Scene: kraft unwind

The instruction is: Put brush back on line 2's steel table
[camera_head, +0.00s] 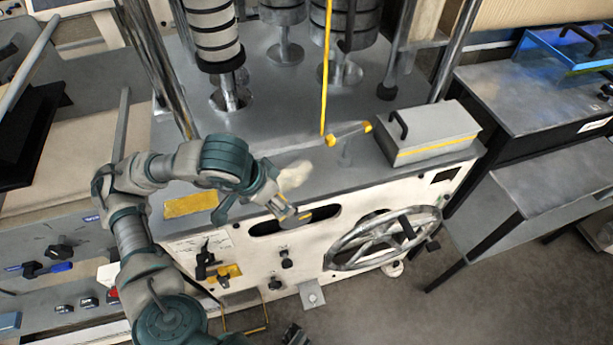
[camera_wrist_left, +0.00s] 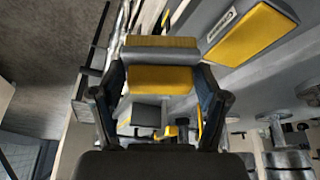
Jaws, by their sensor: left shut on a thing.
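My left gripper (camera_head: 303,213) is over the front edge of the white machine, above its oval slot. In the left wrist view, the left gripper (camera_wrist_left: 160,95) is shut on the brush (camera_wrist_left: 160,78), a block with a yellow face and a grey bar along its far side. In the head view the brush is small and partly hidden by the gripper. A steel table (camera_head: 555,175) stands at the right; no label showing its line is readable. A small dark piece at the bottom edge of the head view may be my right gripper (camera_head: 295,335); its jaws are unclear.
A grey box with a black handle (camera_head: 430,135) stands on the machine top. A handwheel (camera_head: 382,238) juts from the machine's front. A yellow pad (camera_head: 190,205) lies left of the gripper. A higher table (camera_head: 510,90) holds a blue item (camera_head: 570,50). Floor is free at lower right.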

